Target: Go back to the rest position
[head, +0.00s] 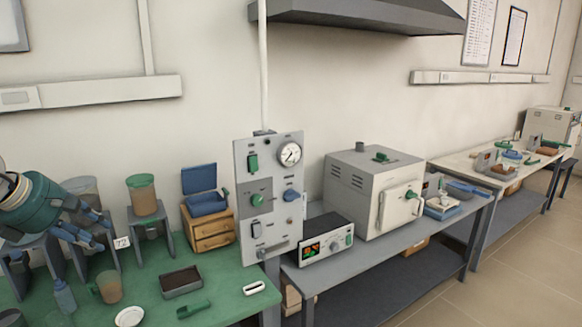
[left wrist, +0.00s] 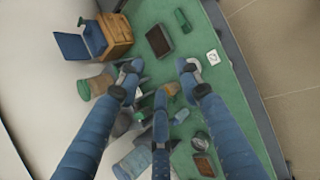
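My left gripper (head: 90,230) is at the far left of the head view, a teal body with blue fingers. It hangs above the left part of the green-topped table (head: 225,290), in front of the stands and jars there. The left wrist view shows its fingers (left wrist: 162,76) spread apart with nothing held between them. Table objects show below and between the fingers. My right gripper is in neither view.
A jar with a green lid (head: 141,194) stands on a grey stand beside my left gripper. A beaker (head: 109,287), a dark tray (head: 181,281) and a wooden drawer box (head: 208,232) are on the table. A control panel (head: 270,195) and furnace (head: 372,190) stand right.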

